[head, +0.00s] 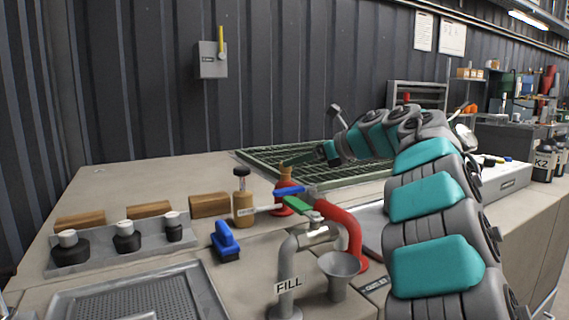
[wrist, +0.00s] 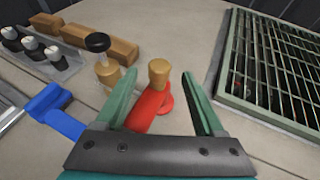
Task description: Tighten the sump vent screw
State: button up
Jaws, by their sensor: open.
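A brass knob (wrist: 159,71) tops a red fitting (wrist: 150,108) in the wrist view. The knob also shows in the head view (head: 286,172), above the red base (head: 287,196). A brass post (wrist: 106,72) with a black round knob (wrist: 97,42) stands left of it, also in the head view (head: 243,205). No readable label tells which one is the sump vent screw. My gripper (wrist: 159,76) is open, its green fingers on either side of the brass knob in the wrist picture. I cannot tell whether they touch it or how high they are.
A green-framed grating (wrist: 228,90) lies right of the gripper. A blue-handled brush (head: 226,240), wooden blocks (head: 209,205) and a rack of black bottles (head: 127,237) are left. A FILL pipe (head: 286,275), funnel (head: 338,272) and red pipe (head: 351,235) stand in front.

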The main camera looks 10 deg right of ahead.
jog(key=x, duration=0.5)
jog(key=shift+w+a+p, duration=0.15)
jog(key=shift+p, duration=0.25)
jog(key=shift+c, duration=0.2)
grip_shut()
